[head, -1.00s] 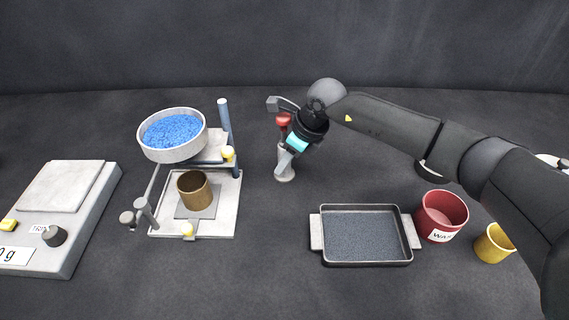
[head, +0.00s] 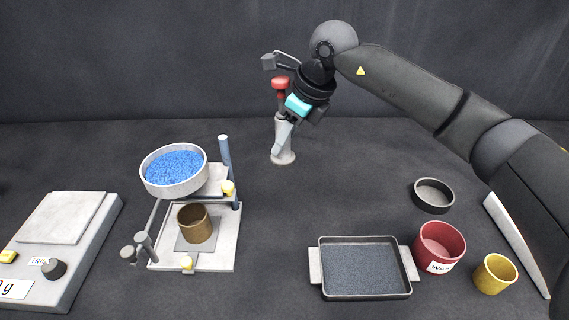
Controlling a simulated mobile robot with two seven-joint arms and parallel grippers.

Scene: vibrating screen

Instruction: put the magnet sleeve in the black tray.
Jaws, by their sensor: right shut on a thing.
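The magnet sleeve (head: 284,152) is a pale grey upright cylinder with a wider round foot, left of centre at the back. A red knob (head: 280,83) on a dark stem stands above it. My right gripper (head: 283,134) is shut on it from the right; a grey finger covers part of the cylinder, and the exact contact is partly hidden. The black tray (head: 318,288), a shallow rectangle with a grey speckled floor and pale side handles, lies at the front, right of centre. My left gripper is out of view.
A screen stand with a round pan (head: 174,187) of blue grains and a brown cup (head: 195,224) stands at left, beside a scale (head: 62,250). Right of the tray are a red mug (head: 440,243), a yellow cup (head: 494,274) and a dark dish (head: 433,193). The table between sleeve and tray is clear.

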